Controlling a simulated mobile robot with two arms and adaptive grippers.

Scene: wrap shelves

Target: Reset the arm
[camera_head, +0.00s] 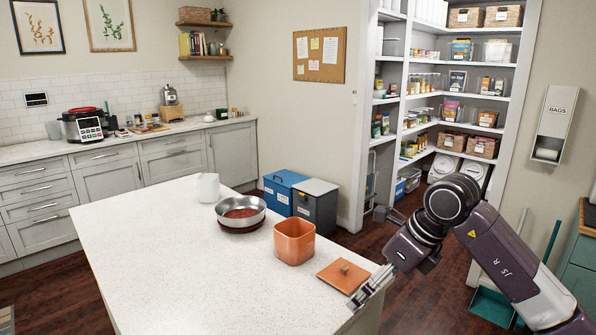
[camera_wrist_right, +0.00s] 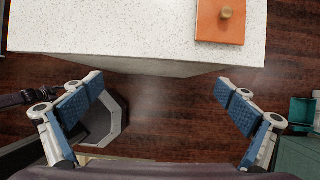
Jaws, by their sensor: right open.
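My right arm comes in from the right in the head view, with its gripper (camera_head: 371,285) beside the right end of the white island (camera_head: 160,260). In the right wrist view this gripper (camera_wrist_right: 166,100) is open and empty, its two blue-padded fingers wide apart over the dark floor. The island edge and an orange lid (camera_wrist_right: 221,22) with a round knob lie ahead of the fingers. The lid (camera_head: 343,276) also shows in the head view, flat on the island and close to the gripper. My left gripper is in neither view.
On the island stand an orange canister (camera_head: 294,241), a metal bowl (camera_head: 241,211) with red contents and a white container (camera_head: 208,187). Blue (camera_head: 283,188) and grey (camera_head: 315,204) bins stand behind it. Pantry shelves (camera_head: 448,94) are at the back right. The island's front left is clear.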

